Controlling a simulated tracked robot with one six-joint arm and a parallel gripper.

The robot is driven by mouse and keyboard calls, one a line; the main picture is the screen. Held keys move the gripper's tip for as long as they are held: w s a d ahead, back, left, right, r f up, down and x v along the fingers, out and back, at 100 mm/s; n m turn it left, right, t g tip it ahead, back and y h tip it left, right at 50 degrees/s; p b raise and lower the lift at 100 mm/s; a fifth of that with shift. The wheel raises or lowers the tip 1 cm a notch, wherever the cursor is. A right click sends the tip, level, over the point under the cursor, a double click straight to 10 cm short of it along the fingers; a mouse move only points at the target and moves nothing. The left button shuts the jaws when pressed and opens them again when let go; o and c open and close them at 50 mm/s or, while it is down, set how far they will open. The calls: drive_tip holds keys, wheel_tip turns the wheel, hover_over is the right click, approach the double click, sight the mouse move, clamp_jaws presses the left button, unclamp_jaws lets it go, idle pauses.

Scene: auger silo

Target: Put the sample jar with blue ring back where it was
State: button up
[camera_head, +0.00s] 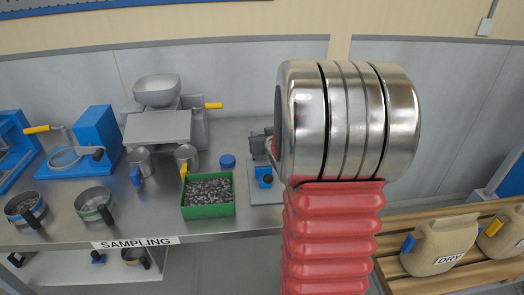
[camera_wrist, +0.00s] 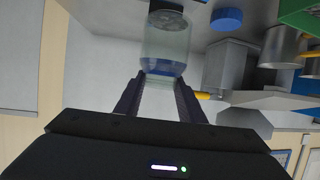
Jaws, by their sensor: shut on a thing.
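The sample jar with blue ring (camera_wrist: 166,45) shows in the wrist view as a clear glass jar with a blue band near its lower picture end and a dark round part at its upper end. My gripper (camera_wrist: 160,82) is shut on it, with a dark finger on either side of the blue-banded end. In the head view my own arm covers most of the gripper and jar. Whether the jar touches any surface is hard to tell.
Sacks (camera_head: 438,246) lie on a slatted rack at right.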

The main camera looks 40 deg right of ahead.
drive_tip(key=shift+f, duration=0.7)
drive_tip(key=shift+f, duration=1.9)
drive_tip(key=o, duration=1.4)
drive_tip(key=shift+c, duration=0.2)
